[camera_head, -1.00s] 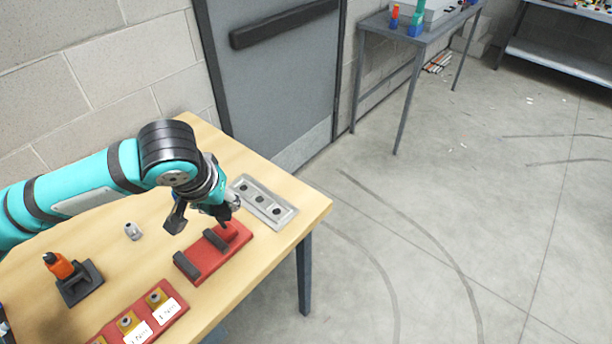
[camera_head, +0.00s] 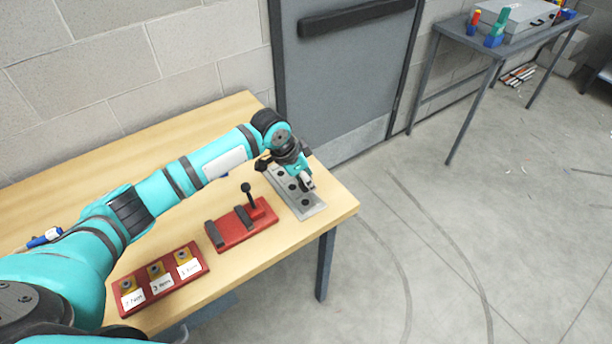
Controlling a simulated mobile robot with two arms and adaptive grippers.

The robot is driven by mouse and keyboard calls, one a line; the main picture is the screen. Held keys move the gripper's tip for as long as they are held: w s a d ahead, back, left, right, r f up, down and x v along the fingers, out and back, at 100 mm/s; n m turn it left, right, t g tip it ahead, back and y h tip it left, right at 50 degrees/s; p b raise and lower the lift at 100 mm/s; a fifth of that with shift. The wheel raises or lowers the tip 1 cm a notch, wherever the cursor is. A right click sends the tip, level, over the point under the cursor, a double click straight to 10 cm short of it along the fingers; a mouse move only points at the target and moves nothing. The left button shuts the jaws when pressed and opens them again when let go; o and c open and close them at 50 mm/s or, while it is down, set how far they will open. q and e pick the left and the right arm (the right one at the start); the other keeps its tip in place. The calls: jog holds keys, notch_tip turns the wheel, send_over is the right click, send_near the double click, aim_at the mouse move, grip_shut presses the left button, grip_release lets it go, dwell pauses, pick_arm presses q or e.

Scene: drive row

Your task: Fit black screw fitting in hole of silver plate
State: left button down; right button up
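The silver plate (camera_head: 314,210) lies near the right end of the wooden table, with a row of dark round holes. My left gripper (camera_head: 304,181) is over the plate and hides part of it. Its fingertips are too small to show whether they hold anything. A black stem with a round knob (camera_head: 246,188) stands upright in the red fixture (camera_head: 226,234), left of the plate. I cannot tell whether it is the black screw fitting. No other black fitting shows clearly. My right gripper is out of view.
A red tray (camera_head: 134,304) with labelled yellow holders lies at the front. A blue item (camera_head: 45,238) lies at the far left. My arm covers the middle of the wooden table (camera_head: 160,133). A grey door (camera_head: 340,75) stands behind, and open floor lies right.

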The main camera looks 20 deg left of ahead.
pick_arm(q)
jog(key=shift+f+b, duration=0.3)
jog(key=shift+f, duration=0.2)
jog(key=shift+a+f+b, duration=0.15)
jog(key=shift+f+b, duration=0.65)
jog(key=shift+f, duration=1.4)
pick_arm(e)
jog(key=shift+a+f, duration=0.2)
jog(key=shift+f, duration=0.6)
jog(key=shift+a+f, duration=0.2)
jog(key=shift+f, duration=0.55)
pick_arm(q)
jog(key=shift+f+b, duration=0.4)
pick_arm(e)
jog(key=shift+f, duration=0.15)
pick_arm(q)
jog(key=c, duration=0.9)
grip_release()
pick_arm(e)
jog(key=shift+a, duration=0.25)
